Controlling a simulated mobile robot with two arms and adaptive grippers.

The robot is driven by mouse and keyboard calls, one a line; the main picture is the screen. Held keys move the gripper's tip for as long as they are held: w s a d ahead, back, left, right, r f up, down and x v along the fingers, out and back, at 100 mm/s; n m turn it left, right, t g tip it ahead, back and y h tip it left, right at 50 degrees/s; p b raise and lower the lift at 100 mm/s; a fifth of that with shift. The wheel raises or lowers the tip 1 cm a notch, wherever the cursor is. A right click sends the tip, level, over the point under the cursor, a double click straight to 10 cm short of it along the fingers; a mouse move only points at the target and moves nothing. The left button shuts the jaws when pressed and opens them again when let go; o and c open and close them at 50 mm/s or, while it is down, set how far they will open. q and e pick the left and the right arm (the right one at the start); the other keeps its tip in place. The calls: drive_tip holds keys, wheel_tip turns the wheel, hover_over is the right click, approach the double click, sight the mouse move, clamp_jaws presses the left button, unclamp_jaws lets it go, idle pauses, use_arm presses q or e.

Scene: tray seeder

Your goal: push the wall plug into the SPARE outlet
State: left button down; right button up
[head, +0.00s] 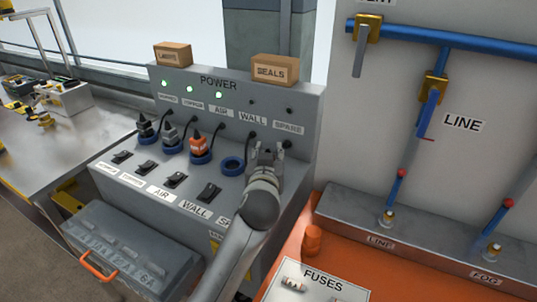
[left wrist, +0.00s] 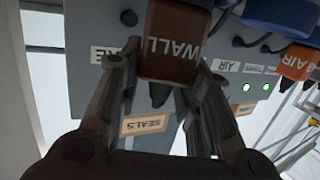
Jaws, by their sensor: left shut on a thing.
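My left gripper (head: 268,155) is in front of the right end of the grey POWER panel, below the SPARE label (head: 288,127). It is shut on the wall plug, a brown block marked WALL (left wrist: 168,45), seen between the fingers (left wrist: 160,85) in the left wrist view. In the head view the gripper and arm mostly hide the plug. The SPARE outlet is hidden there, so I cannot tell whether the plug touches it. An empty blue ring outlet (head: 233,165) is just left of the gripper. My right gripper is not in view.
Other plugs, including an orange one (head: 199,145), sit in blue rings to the left. Rocker switches (head: 209,192) line the sloped front. A SEALS box (head: 274,69) stands on top. An orange bench (head: 312,240) and blue pipes (head: 470,42) are at right.

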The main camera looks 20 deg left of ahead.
use_arm(q)
drive_tip(key=shift+f, duration=0.1)
drive_tip(key=c, duration=0.9)
unclamp_jaws()
drive_tip(key=shift+c, duration=0.2)
